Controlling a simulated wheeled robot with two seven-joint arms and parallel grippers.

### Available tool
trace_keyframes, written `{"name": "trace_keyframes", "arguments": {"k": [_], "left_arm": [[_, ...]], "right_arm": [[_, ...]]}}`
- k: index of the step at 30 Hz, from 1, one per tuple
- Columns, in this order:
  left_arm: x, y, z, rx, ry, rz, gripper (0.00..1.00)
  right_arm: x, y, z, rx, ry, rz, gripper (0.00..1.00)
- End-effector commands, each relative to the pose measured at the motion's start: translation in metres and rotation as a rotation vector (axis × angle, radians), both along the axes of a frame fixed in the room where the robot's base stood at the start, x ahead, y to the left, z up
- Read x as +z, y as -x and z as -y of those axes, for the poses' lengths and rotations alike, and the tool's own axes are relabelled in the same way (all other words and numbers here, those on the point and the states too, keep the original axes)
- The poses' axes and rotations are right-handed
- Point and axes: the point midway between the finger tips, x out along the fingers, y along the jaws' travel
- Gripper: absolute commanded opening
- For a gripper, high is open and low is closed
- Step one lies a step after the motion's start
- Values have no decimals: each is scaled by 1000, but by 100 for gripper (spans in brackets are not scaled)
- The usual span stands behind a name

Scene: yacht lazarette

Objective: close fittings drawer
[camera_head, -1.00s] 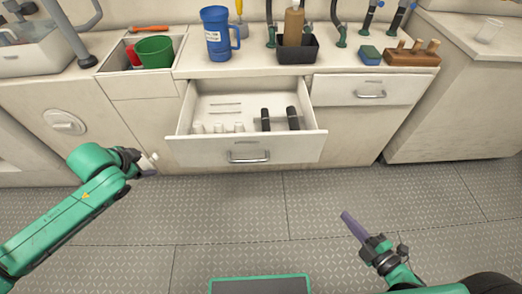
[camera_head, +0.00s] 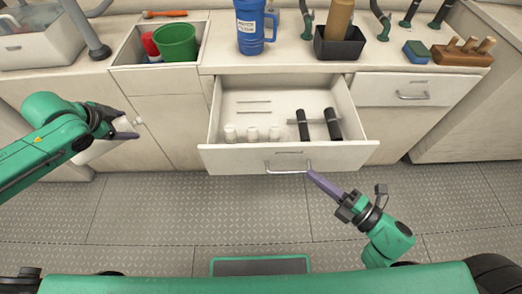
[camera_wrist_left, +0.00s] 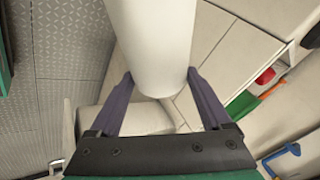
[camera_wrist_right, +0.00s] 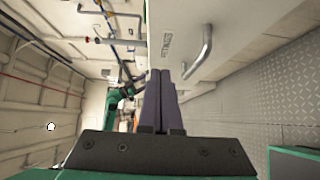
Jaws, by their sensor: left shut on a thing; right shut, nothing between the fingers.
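The fittings drawer (camera_head: 290,156) is pulled out from under the counter, its metal bar handle (camera_head: 288,170) on the front. Inside are several small white cylinders (camera_head: 252,133) and two black cylinders (camera_head: 318,126). My right gripper (camera_head: 311,175) is shut and empty, its tips close to the right end of the handle; whether they touch is unclear. In the right wrist view the fingers (camera_wrist_right: 160,74) are together beside the handle (camera_wrist_right: 203,52). My left gripper (camera_head: 128,128) is shut on a white cylinder (camera_wrist_left: 155,45), left of the drawer and apart from it.
The counter above carries a blue jug (camera_head: 250,27), a black caddy (camera_head: 338,46), a sponge (camera_head: 416,50) and a wooden rack (camera_head: 462,52). A recessed bin at left holds a green cup (camera_head: 177,42). A shut drawer (camera_head: 405,90) is to the right. The floor in front is clear.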

Motion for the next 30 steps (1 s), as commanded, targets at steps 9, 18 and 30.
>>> {"name": "trace_keyframes", "arguments": {"k": [9, 18, 30], "left_arm": [[1, 0, 0, 0, 0, 1, 24], [1, 0, 0, 0, 0, 1, 24], [-6, 0, 0, 0, 0, 0, 24]], "right_arm": [[0, -50, -15, -1, 1, 1, 0], [-1, -55, -15, -1, 0, -1, 0], [-2, -73, -15, -1, 1, 2, 0]]}}
